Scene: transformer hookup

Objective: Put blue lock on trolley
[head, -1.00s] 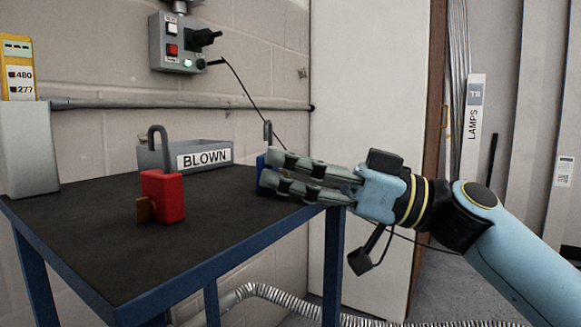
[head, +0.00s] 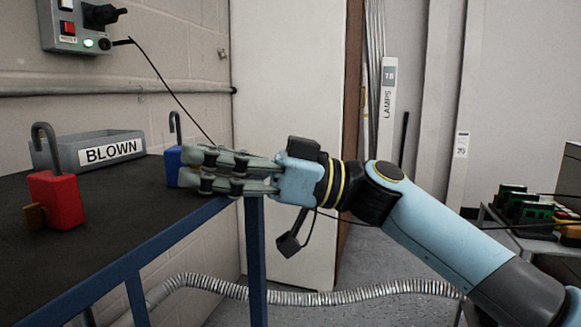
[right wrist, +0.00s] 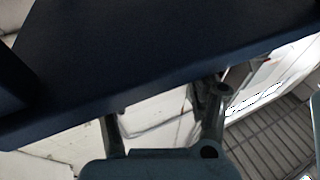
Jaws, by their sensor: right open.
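The blue lock (head: 173,166), with a grey shackle standing up, is on the black-topped table (head: 150,222) near its right end. My right gripper (head: 184,168) comes in from the right, its fingertips at the lock's right side and covering part of it. The fingers are open; whether they touch the lock I cannot tell. In the right wrist view the two fingers (right wrist: 166,105) stand apart under a dark slab, and I cannot make out the lock. A low grey stand (head: 500,238) at the right edge may be the trolley. My left gripper is not in view.
A red lock (head: 56,200) stands at the left, by a grey bin labelled BLOWN (head: 70,158). Green-topped items (head: 530,210) sit on the right stand. A ribbed hose (head: 310,297) crosses the floor. A switch box (head: 75,25) hangs on the wall.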

